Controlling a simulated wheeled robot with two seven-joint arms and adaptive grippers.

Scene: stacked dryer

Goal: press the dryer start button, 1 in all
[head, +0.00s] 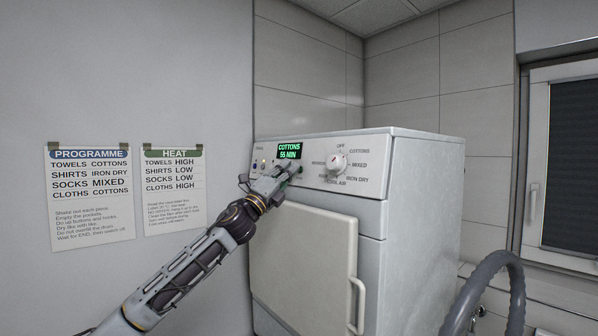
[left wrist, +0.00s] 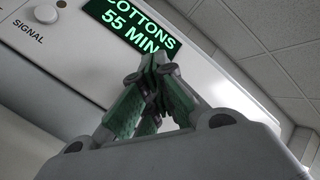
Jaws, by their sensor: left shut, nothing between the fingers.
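The dryer (head: 425,215) is a white box with a control panel along its top front. Its lit green display (head: 289,151) reads COTTONS 55 MIN; the same display (left wrist: 130,25) fills the top of the left wrist view. My left gripper (head: 294,169) is shut and empty, its fingertips at the panel just below the display. In the left wrist view its green-padded fingers (left wrist: 155,65) meet and cover the display's lower edge. I cannot tell whether they touch the panel. No start button can be made out; the gripper hides part of the panel. My right gripper is not in view.
A round programme dial (head: 337,162) sits right of the display. A round button labelled SIGNAL (left wrist: 46,13) shows in the left wrist view. The dryer door (head: 304,265) is closed, with a handle (head: 357,305) at its right. A grey hose (head: 490,285) curves at the lower right.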

